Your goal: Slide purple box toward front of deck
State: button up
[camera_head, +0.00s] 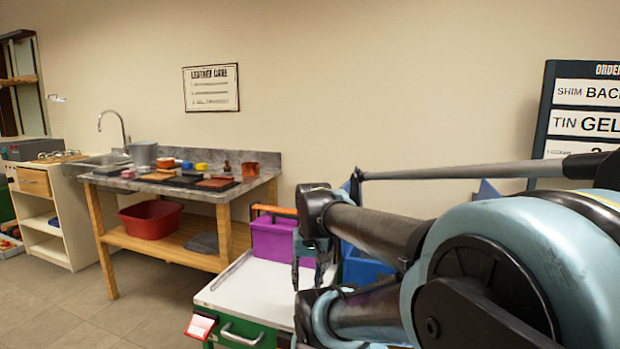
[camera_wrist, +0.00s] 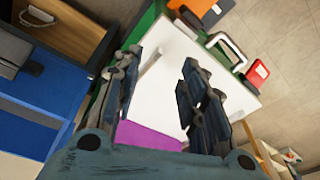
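The purple box (camera_head: 273,238) stands on the white deck (camera_head: 262,283) of a green cart, toward its back, in the head view. My arm hides the area to its right. In the wrist view the purple box (camera_wrist: 148,135) shows only in part, low in the picture near the base of my gripper's fingers. My gripper (camera_wrist: 160,60) has its two fingers spread wide apart, with bare white deck (camera_wrist: 165,75) visible between them. Nothing is seen held. Whether a finger touches the box cannot be told.
A blue bin (camera_head: 362,266) stands right of the purple box, partly behind my arm. The deck's front has a metal handle (camera_head: 240,335) and a red-edged tag (camera_head: 199,326). The deck's front part is clear. A wooden workbench (camera_head: 222,232) stands behind to the left.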

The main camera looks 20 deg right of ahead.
jog(key=w+r+m+y, duration=0.1)
jog(key=w+r+m, duration=0.6)
jog(key=w+r, duration=0.2)
jog(key=w+d+r+m+y, duration=0.1)
jog(key=w+d+r+m, duration=0.2)
jog(key=w+m, duration=0.2)
jog(key=w+d+r+m+y, duration=0.1)
jog(key=w+d+r+m, duration=0.3)
jog(key=w, duration=0.8)
jog(key=w+d+r+m+g+y, duration=0.1)
jog(key=w+d+r+m, duration=0.2)
jog(key=w+m, duration=0.4)
jog(key=shift+w+d+r+m+y, duration=0.3)
jog(key=shift+w+r+y, duration=0.1)
jog(key=shift+w, duration=0.8)
jog(key=x, duration=1.7)
jog(key=shift+s+f, duration=0.15)
jog(key=shift+f, duration=0.1)
grip_shut()
